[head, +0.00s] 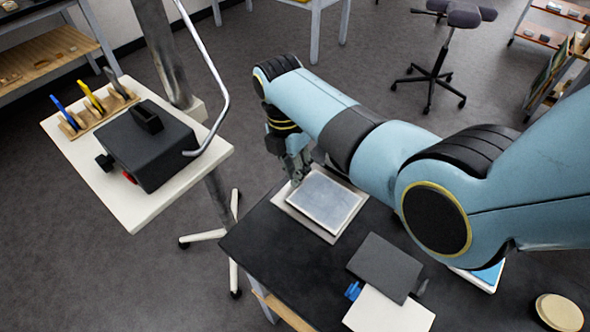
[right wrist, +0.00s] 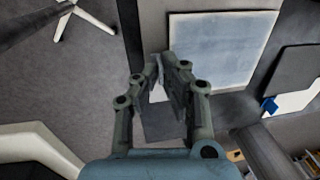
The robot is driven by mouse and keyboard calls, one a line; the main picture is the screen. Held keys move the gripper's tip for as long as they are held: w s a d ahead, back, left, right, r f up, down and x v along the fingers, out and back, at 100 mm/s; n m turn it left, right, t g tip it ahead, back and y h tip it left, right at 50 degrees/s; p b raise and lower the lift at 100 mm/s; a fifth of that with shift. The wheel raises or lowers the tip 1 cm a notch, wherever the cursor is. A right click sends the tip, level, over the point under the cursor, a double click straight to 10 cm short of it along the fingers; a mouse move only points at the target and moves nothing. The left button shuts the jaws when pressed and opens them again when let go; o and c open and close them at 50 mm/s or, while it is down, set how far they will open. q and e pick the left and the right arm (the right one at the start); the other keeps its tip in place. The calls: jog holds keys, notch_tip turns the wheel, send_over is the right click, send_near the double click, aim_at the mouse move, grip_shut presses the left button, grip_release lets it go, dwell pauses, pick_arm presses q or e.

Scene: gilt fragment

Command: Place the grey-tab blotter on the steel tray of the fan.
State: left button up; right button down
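A dark grey flat board (head: 385,266) lies partly over a white board (head: 388,312) on the black table; a blue tab (head: 352,290) and a small grey tab (head: 421,287) stick out beside them. I cannot tell which piece is the grey-tab blotter. A silvery plate with a pale rim (head: 325,199), perhaps the steel tray, lies near the table's far edge and shows in the right wrist view (right wrist: 222,48). My right gripper (head: 297,176) is at its far left edge, fingertips close together (right wrist: 161,58); whether they grip anything is unclear. No fan is clearly recognisable. My left gripper is out of view.
A white stand top (head: 205,160) at left holds a black box (head: 150,148) and a wooden rack with coloured-handled tools (head: 95,108). A blue-topped white piece (head: 487,274) and a round wooden disc (head: 560,312) lie at right. The table's left front is clear.

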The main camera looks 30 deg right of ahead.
jog(key=shift+f, duration=0.15)
jog(key=c, duration=1.5)
grip_release()
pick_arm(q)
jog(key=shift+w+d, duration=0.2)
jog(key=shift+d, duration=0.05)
pick_arm(e)
jog(key=shift+r, duration=0.2)
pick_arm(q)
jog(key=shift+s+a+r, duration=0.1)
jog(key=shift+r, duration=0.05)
pick_arm(e)
jog(key=r, duration=0.4)
jog(key=w+r, duration=0.1)
jog(key=r, duration=0.6)
jog(key=shift+w+a+r, duration=0.3)
jog(key=shift+w+a, duration=0.05)
jog(key=shift+a+f, duration=0.1)
